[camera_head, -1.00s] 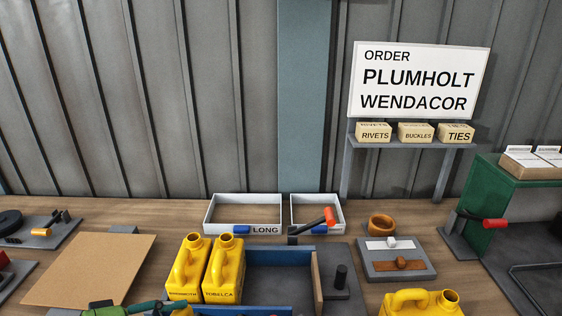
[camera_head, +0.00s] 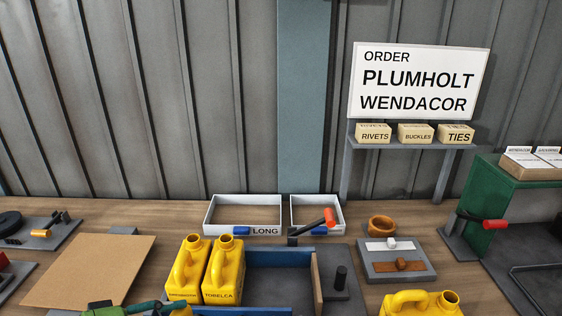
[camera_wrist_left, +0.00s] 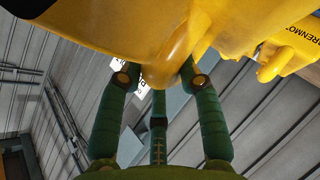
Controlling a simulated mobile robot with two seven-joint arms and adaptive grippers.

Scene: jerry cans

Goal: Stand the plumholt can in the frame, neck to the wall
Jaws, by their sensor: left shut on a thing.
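My left gripper (camera_head: 165,307) shows in part at the bottom left of the head view. In the left wrist view its green fingers (camera_wrist_left: 160,80) are shut on a yellow can (camera_wrist_left: 90,30), apparently by its handle. No label shows on that can, and I cannot tell it in the head view. The frame has blue walls (camera_head: 278,257) and a wooden board (camera_head: 317,283). Two yellow cans stand at its left, one with a blurred label (camera_head: 183,288), one marked TOBELCA (camera_head: 223,285), necks toward the wall. My right gripper is not in view.
Another yellow can (camera_head: 420,305) is cut off at the bottom right. White trays (camera_head: 243,230) stand behind the frame. A lever with a red-orange grip (camera_head: 328,217) rises there. A brown board (camera_head: 90,270) lies left. The frame's middle looks clear.

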